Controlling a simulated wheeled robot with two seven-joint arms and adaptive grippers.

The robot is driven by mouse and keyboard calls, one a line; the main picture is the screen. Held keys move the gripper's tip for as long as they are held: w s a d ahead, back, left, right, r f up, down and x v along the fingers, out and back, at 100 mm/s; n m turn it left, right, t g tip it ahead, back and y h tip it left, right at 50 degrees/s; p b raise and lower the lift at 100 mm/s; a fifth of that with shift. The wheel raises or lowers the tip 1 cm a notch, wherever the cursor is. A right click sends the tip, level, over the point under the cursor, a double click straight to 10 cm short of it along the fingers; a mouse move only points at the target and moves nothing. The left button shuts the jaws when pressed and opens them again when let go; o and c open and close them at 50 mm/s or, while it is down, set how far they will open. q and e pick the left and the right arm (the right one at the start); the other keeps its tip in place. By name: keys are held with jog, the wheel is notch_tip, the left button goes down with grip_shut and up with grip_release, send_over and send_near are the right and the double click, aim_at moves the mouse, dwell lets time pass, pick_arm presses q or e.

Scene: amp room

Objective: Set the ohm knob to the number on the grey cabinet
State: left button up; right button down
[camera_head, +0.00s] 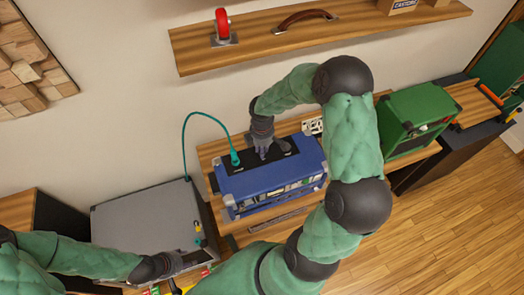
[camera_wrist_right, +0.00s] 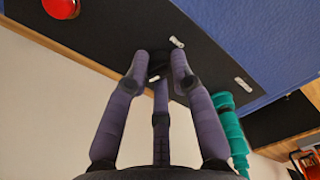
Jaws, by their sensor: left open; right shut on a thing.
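The blue amplifier (camera_head: 268,190) stands on a wooden bench, with a black panel (camera_head: 235,175) on its top. My right gripper (camera_head: 263,152) reaches down onto that panel from above. In the right wrist view its purple fingers (camera_wrist_right: 160,68) converge on a small dark knob at the panel, mostly hidden between the fingertips; its setting is not readable. White marks (camera_wrist_right: 177,42) sit on the panel near the fingertips. The grey cabinet (camera_head: 140,225) is left of the amplifier; no number on it is readable. My left gripper (camera_head: 188,262) is open by the cabinet's near edge.
A teal cable (camera_head: 187,135) runs from a plug (camera_head: 235,158) in the black panel to behind the cabinet. A red round lamp or button (camera_wrist_right: 60,8) is on the panel. A green amplifier (camera_head: 415,115) stands at right. A wooden shelf (camera_head: 260,45) hangs above.

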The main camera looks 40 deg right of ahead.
jog(key=m+b, duration=0.2)
jog(key=m, duration=0.3)
jog(key=shift+m+b, duration=0.35)
jog(key=shift+m, duration=0.05)
dwell(0.4)
jog(key=c, duration=1.1)
grip_release()
jog(key=shift+o, duration=0.2)
notch_tip(320, 180, up, 12)
